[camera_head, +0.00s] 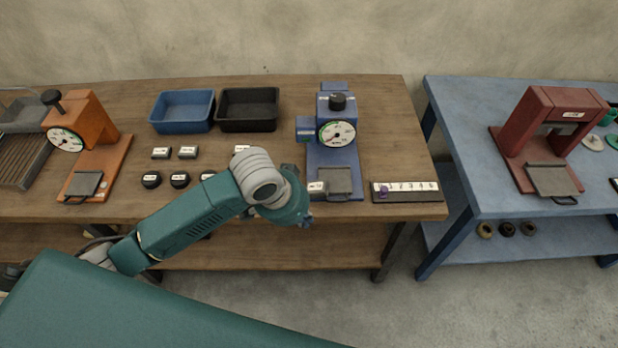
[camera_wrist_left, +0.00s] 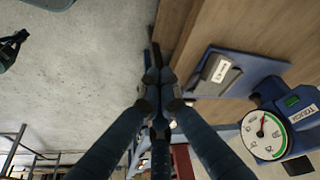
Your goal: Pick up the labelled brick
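Small grey bricks with white labels lie on the wooden table in the head view: one at the left (camera_head: 161,152), one beside it (camera_head: 188,152), and one (camera_head: 242,149) just above my left arm. Another small labelled block (camera_head: 317,187) is at the left side of the blue press's plate (camera_head: 339,182). In the left wrist view a white label (camera_wrist_left: 221,70) shows on a grey piece at the blue press's base. My left gripper (camera_wrist_left: 158,78) has its fingertips together, with nothing seen between them, off the table's front edge.
The blue press (camera_head: 337,130) with a dial stands right of a blue bin (camera_head: 183,111) and a black bin (camera_head: 248,109). Round dark labelled pieces (camera_head: 180,180) lie in front of the bricks. A numbered strip (camera_head: 406,191) lies at the right. An orange press (camera_head: 88,125) stands left.

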